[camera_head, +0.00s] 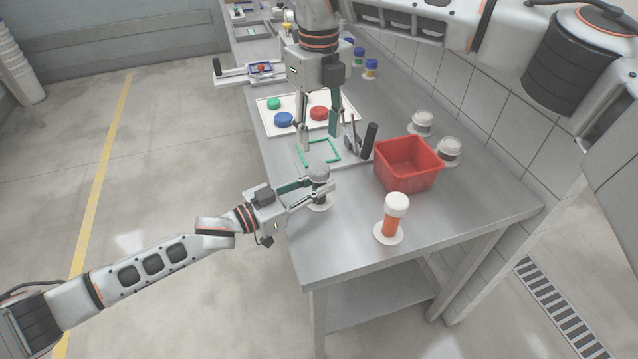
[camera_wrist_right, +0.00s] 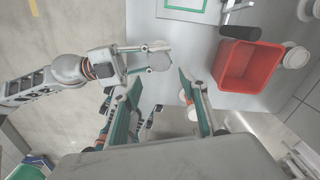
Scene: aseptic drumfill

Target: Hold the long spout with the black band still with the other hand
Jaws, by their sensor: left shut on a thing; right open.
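The long spout with the black band (camera_head: 320,194) stands upright on its pale round flange near the left edge of the steel table, with a grey cap on top. My left gripper (camera_head: 318,190) is shut around it from the left, and the fingers partly hide the band. In the right wrist view the spout's round top (camera_wrist_right: 159,60) shows between the left gripper's fingers. My right gripper (camera_head: 319,143) points down behind the spout, open and empty. Its two fingers spread apart in the right wrist view (camera_wrist_right: 160,78).
A spout with an orange band (camera_head: 390,222) stands to the right. A red bin (camera_head: 408,178), a black-handled lever (camera_head: 369,140) and two short capped spouts (camera_head: 422,123) (camera_head: 449,151) are behind. A green square outline (camera_head: 306,161) and a white tray (camera_head: 348,117) with coloured caps lie farther back.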

